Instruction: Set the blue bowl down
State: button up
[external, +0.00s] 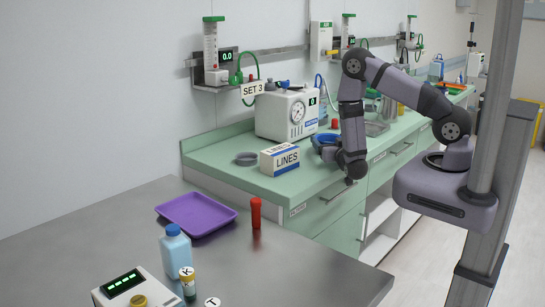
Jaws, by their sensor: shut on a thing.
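The blue bowl (322,139) is above or at the green counter, right of the white LINES box and in front of the white machine. My gripper (331,152) is shut on the bowl, at its lower right side. The fingers are small and dark here, and my wrist partly hides them. I cannot tell whether the bowl touches the counter (222,158).
The LINES box (280,158) and a grey round dish (246,158) stand left of the bowl. The white machine (287,114) is behind it. Bottles and a metal jug (387,108) stand farther along. A purple tray (196,214) lies on the near metal table.

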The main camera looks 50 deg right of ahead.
jog(key=shift+f, duration=0.2)
jog(key=shift+f+b, duration=0.15)
jog(key=shift+b, duration=0.15)
jog(key=o, duration=1.1)
jog(key=shift+r, duration=0.2)
jog(key=b+v, duration=0.2)
jog(key=v, duration=0.3)
jog(key=shift+s+a, duration=0.15)
jog(key=shift+a, duration=0.2)
jog(key=shift+b+v, duration=0.4)
jog(key=shift+v, duration=0.45)
jog(key=shift+c, duration=0.6)
